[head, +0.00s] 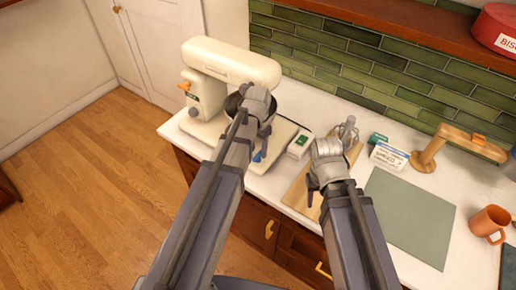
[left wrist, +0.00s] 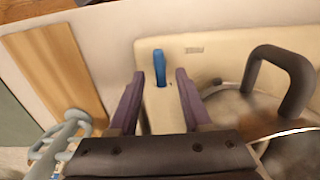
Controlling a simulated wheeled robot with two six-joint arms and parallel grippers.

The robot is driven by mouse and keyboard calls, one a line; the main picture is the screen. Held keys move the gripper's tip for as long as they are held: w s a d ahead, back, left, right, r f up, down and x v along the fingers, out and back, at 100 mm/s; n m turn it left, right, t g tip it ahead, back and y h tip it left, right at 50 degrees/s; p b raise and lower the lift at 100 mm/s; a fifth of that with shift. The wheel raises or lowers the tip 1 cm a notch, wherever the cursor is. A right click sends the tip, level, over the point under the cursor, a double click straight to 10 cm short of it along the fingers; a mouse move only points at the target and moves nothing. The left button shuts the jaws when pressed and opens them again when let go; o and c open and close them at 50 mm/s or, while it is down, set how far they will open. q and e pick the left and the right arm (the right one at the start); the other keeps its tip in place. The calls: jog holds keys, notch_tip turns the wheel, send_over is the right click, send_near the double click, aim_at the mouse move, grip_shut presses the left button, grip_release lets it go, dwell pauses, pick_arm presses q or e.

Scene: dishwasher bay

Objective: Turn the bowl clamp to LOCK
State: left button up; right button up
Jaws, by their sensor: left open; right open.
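The bowl clamp is a small blue lever (head: 258,157) on the base of the cream stand mixer (head: 228,62). In the left wrist view the blue lever (left wrist: 159,66) stands upright in the picture, near a small unreadable marking on the base. My left gripper (left wrist: 159,82) is open, with a finger on either side of the lever's lower end in that view; I cannot tell whether they touch it. In the head view my left gripper (head: 262,112) covers part of the mixer bowl. My right gripper (head: 318,185) is open over the wooden board, its fingertips partly hidden.
A dark bowl handle (left wrist: 285,62) rises beside the lever. A green mat (head: 412,215), a labelled card (head: 388,156), a wooden stand (head: 430,155) and an orange mug (head: 488,222) are to the right.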

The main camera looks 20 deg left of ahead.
aim_at(258, 155)
pick_arm(q)
notch_tip(258, 155, up, 6)
jog(key=p, duration=0.5)
pick_arm(e)
notch_tip(258, 155, up, 6)
jog(key=shift+f, duration=0.1)
notch_tip(258, 155, down, 8)
jog(key=b, duration=0.8)
jog(key=shift+f, duration=0.25)
pick_arm(q)
jog(key=s+d+f, duration=0.4)
jog(key=s+d, duration=0.1)
jog(key=s, duration=0.2)
jog(key=s+d+f+y, duration=0.1)
jog(key=s+d+f, duration=0.3)
jog(key=s, duration=0.3)
jog(key=shift+s+d+f, duration=0.2)
jog(key=shift+s+d, duration=0.2)
jog(key=shift+d, duration=0.4)
